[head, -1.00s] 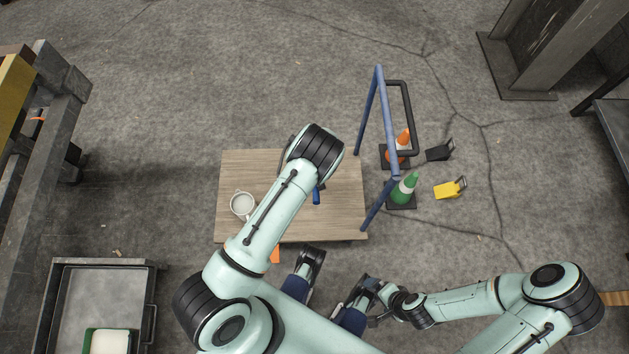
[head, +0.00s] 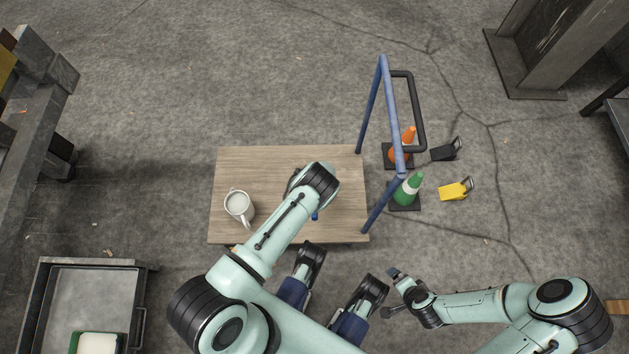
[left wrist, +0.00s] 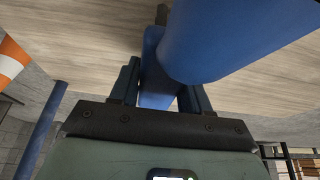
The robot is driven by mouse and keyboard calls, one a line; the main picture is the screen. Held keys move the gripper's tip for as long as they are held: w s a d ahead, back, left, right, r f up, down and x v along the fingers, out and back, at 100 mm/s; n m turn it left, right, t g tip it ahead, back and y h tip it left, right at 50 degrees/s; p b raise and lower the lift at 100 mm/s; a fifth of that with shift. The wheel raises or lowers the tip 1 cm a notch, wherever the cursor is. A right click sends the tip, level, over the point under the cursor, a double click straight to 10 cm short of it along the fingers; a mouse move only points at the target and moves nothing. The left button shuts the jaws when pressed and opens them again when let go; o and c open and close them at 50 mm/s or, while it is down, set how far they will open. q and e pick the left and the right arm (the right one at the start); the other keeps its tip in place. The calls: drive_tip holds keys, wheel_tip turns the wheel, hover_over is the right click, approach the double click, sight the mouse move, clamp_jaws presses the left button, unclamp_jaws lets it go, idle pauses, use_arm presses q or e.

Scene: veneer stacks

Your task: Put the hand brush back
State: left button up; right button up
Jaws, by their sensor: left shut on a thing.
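My left gripper (left wrist: 158,82) is shut on a blue piece (left wrist: 152,98), which looks like part of the hand brush. A thick blue rounded part (left wrist: 225,38) fills the upper right of the left wrist view, close to the fingers. In the head view a small blue end (head: 315,216) shows beside my left wrist, over the cart's wooden top (head: 265,165). My arm hides the rest of the brush and the left fingers there. My right gripper (head: 392,293) is off the cart's near side, with no held thing visible; its jaw opening is unclear.
A metal tray (head: 90,290) is at lower left.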

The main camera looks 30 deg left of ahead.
use_arm(q)
drive_tip(key=shift+f, duration=0.9)
use_arm(e)
drive_tip(key=shift+w+d+f, duration=0.15)
drive_tip(key=shift+d+f, duration=0.1)
drive_tip(key=shift+f, duration=0.2)
use_arm(q)
drive_tip(key=shift+r, duration=0.1)
drive_tip(key=shift+f, duration=0.2)
drive_tip(key=o, duration=1.2)
use_arm(e)
drive_tip(key=shift+s+f, duration=0.25)
drive_tip(key=shift+s, duration=0.05)
